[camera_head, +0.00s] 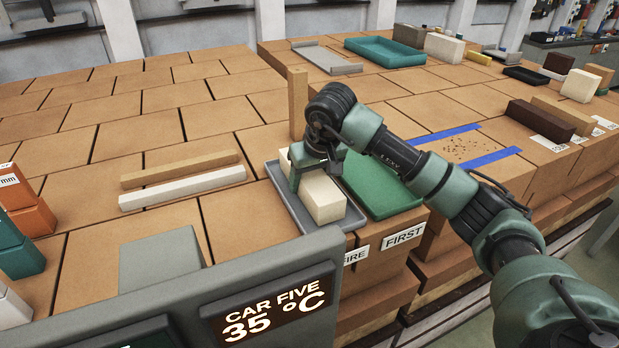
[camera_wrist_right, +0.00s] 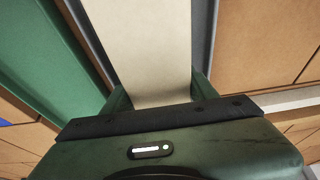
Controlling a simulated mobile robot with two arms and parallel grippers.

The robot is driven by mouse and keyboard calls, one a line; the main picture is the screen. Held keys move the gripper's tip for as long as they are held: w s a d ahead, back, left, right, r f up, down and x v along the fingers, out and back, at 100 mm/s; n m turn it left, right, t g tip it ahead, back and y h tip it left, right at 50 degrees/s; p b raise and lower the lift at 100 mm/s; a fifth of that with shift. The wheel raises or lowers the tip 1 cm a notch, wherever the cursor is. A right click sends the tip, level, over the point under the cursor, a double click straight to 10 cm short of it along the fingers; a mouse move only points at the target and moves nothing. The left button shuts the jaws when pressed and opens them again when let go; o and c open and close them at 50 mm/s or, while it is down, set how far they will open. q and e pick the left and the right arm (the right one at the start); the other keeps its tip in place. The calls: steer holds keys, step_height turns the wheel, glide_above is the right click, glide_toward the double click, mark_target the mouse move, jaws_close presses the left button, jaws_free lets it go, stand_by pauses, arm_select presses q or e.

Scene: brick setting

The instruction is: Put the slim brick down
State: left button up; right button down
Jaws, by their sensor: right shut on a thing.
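A cream brick (camera_head: 325,203) is in the jaws of my right gripper (camera_head: 317,160), which is shut on it from above near its far end. The brick lies lengthwise within the outline of a grey tray (camera_head: 289,196). I cannot tell whether it touches the tray floor. In the right wrist view the cream brick (camera_wrist_right: 145,50) runs up between the fingers of my right gripper (camera_wrist_right: 155,92), with a tray's grey edge beside it. My left gripper is not in view.
A green tray (camera_head: 385,190) is right of the grey one. An upright tan brick (camera_head: 297,103) stands behind. Long tan (camera_head: 180,169) and white (camera_head: 182,188) bricks lie left. A dark display panel (camera_head: 250,300) stands in front. The left tabletop has free room.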

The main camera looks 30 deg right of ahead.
steer(key=shift+f, duration=0.15)
steer(key=shift+c, duration=2.2)
jaws_free()
steer(key=shift+f, duration=0.15)
steer(key=shift+r, duration=0.2)
steer(key=shift+s+r, duration=0.1)
steer(key=shift+r, duration=0.15)
steer(key=b+v, duration=0.2)
steer(key=v, duration=0.9)
steer(key=shift+s+r, duration=0.15)
steer(key=shift+s, duration=0.05)
